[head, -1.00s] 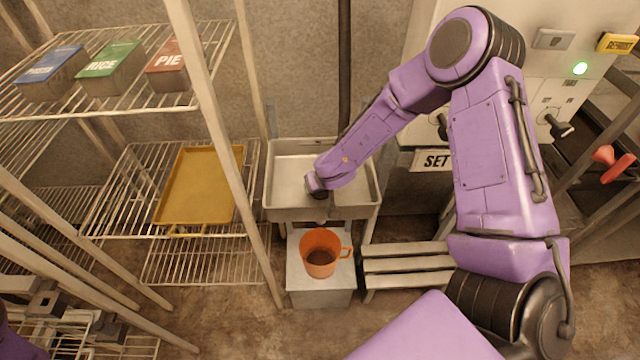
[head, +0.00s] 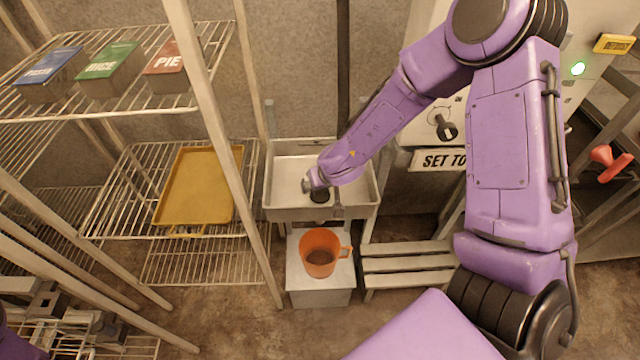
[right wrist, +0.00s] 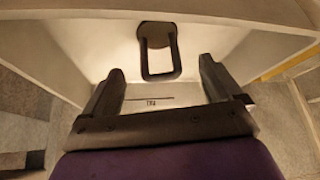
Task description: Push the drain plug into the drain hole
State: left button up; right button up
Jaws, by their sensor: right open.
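The drain plug (right wrist: 158,38) shows in the right wrist view as a round grey-brown disc with a dark loop handle. It lies against the pale metal of the sink, beyond and between my right fingertips, apart from both. The sink basin (head: 287,179) stands at the centre of the head view. My right gripper (head: 318,192) is down inside it; in the right wrist view its two dark fingers (right wrist: 160,74) are spread and empty. I cannot make out the drain hole. Grey parts at the lower left, behind rack posts, may be my left gripper (head: 48,303); its jaws are unclear.
An orange mug (head: 319,262) with dark contents stands on a grey block below the sink. A slatted bench (head: 405,265) is to its right. A wire rack (head: 200,262) with a yellow tray (head: 190,212) and labelled boxes (head: 110,65) stands left. A dark pipe rises behind the sink.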

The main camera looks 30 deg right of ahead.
jog(key=v, duration=0.4)
jog(key=shift+s, duration=0.1)
dwell(0.4)
